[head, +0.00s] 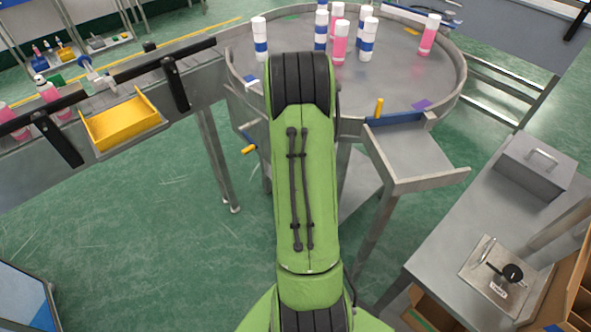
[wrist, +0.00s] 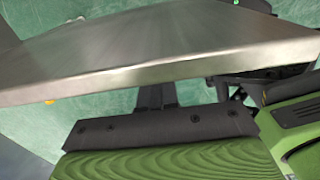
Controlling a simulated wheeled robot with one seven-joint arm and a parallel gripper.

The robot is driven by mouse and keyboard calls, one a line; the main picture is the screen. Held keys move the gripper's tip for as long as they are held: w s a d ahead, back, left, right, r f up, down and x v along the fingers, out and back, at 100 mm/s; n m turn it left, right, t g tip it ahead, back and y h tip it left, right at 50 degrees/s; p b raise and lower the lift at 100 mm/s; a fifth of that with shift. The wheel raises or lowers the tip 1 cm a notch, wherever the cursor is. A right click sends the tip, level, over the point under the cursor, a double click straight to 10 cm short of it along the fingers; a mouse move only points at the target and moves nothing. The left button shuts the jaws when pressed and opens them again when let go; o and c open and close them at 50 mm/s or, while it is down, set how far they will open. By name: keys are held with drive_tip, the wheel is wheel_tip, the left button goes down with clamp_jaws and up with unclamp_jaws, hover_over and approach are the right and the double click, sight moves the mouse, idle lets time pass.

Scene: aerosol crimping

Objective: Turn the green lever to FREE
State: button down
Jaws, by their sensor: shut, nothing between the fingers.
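I cannot make out a green lever or the word FREE in either view. In the head view my green arm covers the middle of the picture and hides my gripper. In the wrist view my gripper (wrist: 162,94) shows as dark fingers close together, shut and empty. Their ends pass out of sight at the edge of a grey metal surface (wrist: 150,55), which fills much of that view. Whether they touch it I cannot tell.
A round metal table (head: 389,93) carries several pink and white-and-blue cans. A conveyor with a yellow bin (head: 121,122) is at left. A metal side tray (head: 415,157) juts from the table. A bench with a black knob (head: 512,272) is at right. Green floor is open at lower left.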

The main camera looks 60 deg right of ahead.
drive_tip(key=f+t+b, duration=0.1)
drive_tip(key=b, duration=0.2)
drive_tip(key=s+f+t+b, duration=0.1)
drive_tip(key=t+b, duration=0.1)
drive_tip(key=b, duration=0.2)
drive_tip(key=shift+a+f+h, duration=0.1)
drive_tip(key=shift+f+h, duration=0.3)
drive_tip(key=shift+f+b, duration=0.65)
drive_tip(key=shift+b, duration=0.5)
drive_tip(key=shift+f, duration=0.1)
